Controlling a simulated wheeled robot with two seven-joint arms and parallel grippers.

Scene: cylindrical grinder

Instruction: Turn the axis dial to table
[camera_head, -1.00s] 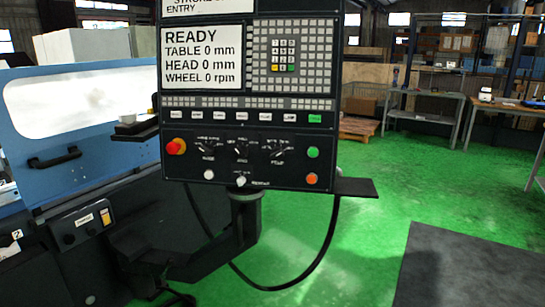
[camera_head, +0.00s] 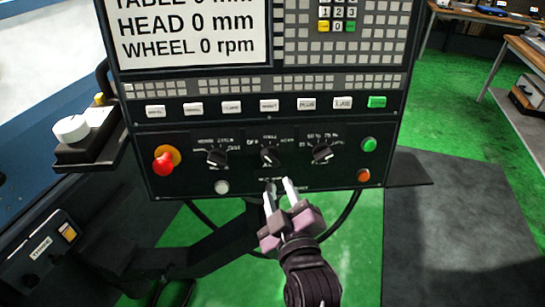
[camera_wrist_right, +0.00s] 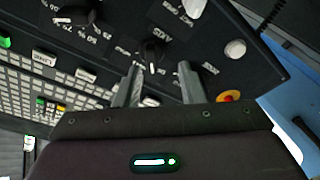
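The axis dial (camera_head: 269,156) is a small black knob, the middle one of three in a row on the lower part of the dark control panel (camera_head: 330,180). It also shows in the right wrist view (camera_wrist_right: 152,48), with the AXIS label beside it. Its surrounding labels are too blurred to tell its setting. My right gripper (camera_head: 279,186) points up at the panel, just below the dial. Its two fingers are apart with nothing between them, and in the right wrist view the fingertips (camera_wrist_right: 159,68) sit to either side of the dial's line, apart from the knob. My left gripper is out of view.
Other dials stand left (camera_head: 216,156) and right (camera_head: 321,153) of the axis dial. A red emergency knob (camera_head: 164,161) sticks out at left. A white button (camera_head: 222,187) sits below. Green (camera_head: 369,144) and orange (camera_head: 363,176) buttons are at right.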

